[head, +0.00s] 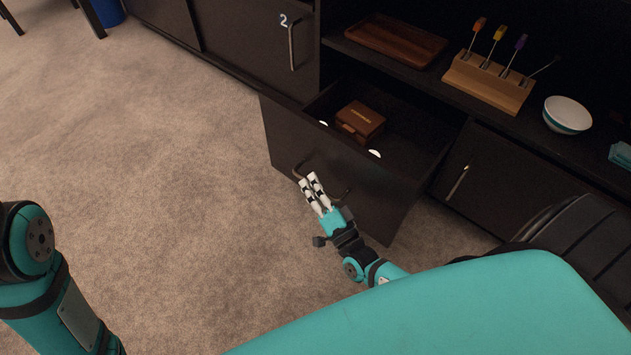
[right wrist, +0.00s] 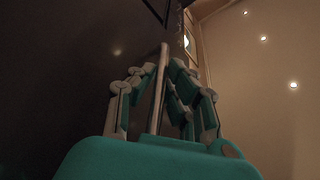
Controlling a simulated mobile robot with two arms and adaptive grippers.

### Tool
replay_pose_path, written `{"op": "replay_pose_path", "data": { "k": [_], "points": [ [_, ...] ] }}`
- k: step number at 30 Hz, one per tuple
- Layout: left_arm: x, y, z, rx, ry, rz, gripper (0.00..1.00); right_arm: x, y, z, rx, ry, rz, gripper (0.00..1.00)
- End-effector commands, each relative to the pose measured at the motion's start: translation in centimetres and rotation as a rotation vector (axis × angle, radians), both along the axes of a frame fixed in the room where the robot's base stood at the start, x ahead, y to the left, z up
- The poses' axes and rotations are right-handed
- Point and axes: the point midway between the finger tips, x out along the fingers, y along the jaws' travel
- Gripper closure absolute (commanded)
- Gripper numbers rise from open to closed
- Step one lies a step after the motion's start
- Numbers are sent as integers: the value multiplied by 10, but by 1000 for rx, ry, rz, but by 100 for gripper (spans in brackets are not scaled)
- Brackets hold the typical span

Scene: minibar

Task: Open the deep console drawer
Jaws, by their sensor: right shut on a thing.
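The deep console drawer (head: 343,174) is a dark drawer pulled out from the console, with its inside showing from above. A brown box (head: 360,120) lies in it, with small white round things near the front panel. My right gripper (head: 308,180) is at the drawer's front, shut on its bar handle (head: 327,188). In the right wrist view the handle (right wrist: 157,85) runs between the fingers of the gripper (right wrist: 163,90), beside the dark front panel. Of my left arm only a teal link shows at the left edge; its gripper is out of view.
The console shelf (head: 400,77) above bears a wooden tray (head: 395,40), a block with several colored-handled tools (head: 487,82) and a white-teal bowl (head: 567,115). A cabinet door marked 2 (head: 262,40) is left of the drawer. Carpet (head: 150,150) in front is clear.

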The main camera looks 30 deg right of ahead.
Motion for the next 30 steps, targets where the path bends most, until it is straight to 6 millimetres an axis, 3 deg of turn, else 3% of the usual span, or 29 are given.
{"op": "replay_pose_path", "data": {
  "k": [9,10,15,25,30],
  "points": [
    [1,0,-1,-2,7,-1,60,-1,0,-1,0,3,-2,100],
    [1,0,-1,-2,6,-1,60,-1,0,-1,0,3,-2,86],
    [0,1,1,-6,2,-2,60,-1,0,-1,0,2,-1,66],
    [-3,2,3,-12,-8,-2,60,0,-1,5,0,0,-1,66],
    [-2,2,2,-10,-5,-2,60,-1,-1,32,2,-4,-2,66]
  ]
}}
